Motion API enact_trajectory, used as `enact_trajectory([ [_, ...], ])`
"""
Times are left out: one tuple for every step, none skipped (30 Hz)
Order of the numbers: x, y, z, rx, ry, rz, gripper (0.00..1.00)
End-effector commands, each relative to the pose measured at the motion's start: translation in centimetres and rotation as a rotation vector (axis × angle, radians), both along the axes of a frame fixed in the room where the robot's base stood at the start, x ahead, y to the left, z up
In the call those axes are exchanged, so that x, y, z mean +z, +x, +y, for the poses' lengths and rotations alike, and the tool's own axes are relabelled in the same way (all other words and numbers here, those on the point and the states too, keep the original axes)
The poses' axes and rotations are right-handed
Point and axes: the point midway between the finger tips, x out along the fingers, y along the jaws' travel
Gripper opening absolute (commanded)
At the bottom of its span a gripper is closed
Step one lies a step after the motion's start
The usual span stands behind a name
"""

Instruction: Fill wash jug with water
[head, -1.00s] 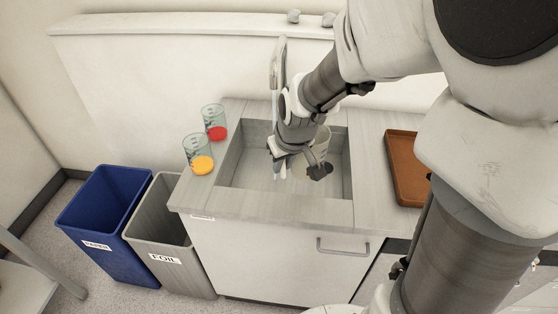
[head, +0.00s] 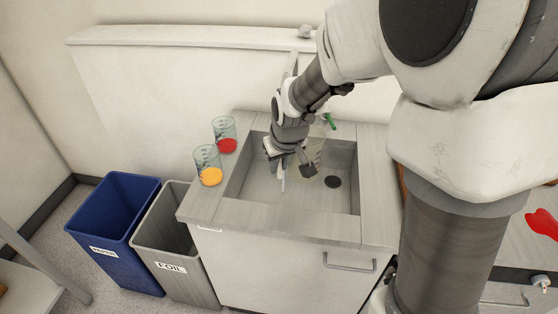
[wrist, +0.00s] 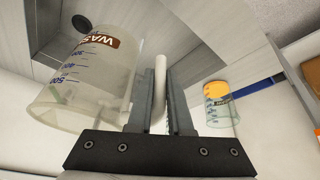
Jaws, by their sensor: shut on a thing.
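The wash jug (wrist: 85,75) is clear, with a brown WASH label and blue marks, and fills the left of the wrist view. Its pale handle (wrist: 160,75) lies between the fingers of my gripper (wrist: 158,110), which is shut on it. In the head view the jug (head: 315,152) is partly hidden by my gripper (head: 290,172), which holds it over the sink (head: 300,200). I cannot tell whether it holds water. A green part (head: 330,121), perhaps of the tap, shows behind my wrist. The rest of any tap is hidden.
Beakers with red (head: 227,145) and yellow (head: 210,175) contents stand on the counter left of the sink. The sink floor looks clear, with a dark drain (head: 333,182). A blue bin (head: 115,235) and a grey FOIL bin (head: 175,245) stand on the floor at left.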

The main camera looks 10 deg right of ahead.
Motion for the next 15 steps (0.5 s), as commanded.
enact_trajectory([
  [0.0,0.0,0.0,0.0,0.0,-0.001,0.0],
  [0.0,0.0,0.0,0.0,0.0,-0.001,0.0],
  [0.0,0.0,0.0,0.0,0.0,-0.001,0.0],
  [0.0,0.0,0.0,0.0,0.0,-0.001,0.0],
  [0.0,0.0,0.0,0.0,0.0,-0.001,0.0],
  [0.0,0.0,0.0,0.0,0.0,-0.001,0.0],
  [0.0,0.1,0.0,0.0,0.0,-0.001,0.0],
  [0.0,0.3,0.1,0.0,0.0,-0.001,0.0],
  [0.0,0.6,0.3,0.001,0.0,-0.001,0.0],
  [0.1,1.0,0.5,0.001,0.0,-0.002,0.0],
  [0.0,1.4,0.7,0.002,0.0,-0.001,0.0],
  [0.0,2.1,1.0,0.003,-0.001,-0.002,0.0],
  [0.0,2.5,1.2,0.003,-0.001,-0.001,0.0],
  [0.0,2.9,1.4,0.002,0.0,-0.001,0.0],
  [0.1,3.5,1.6,0.001,0.0,0.0,0.0],
])
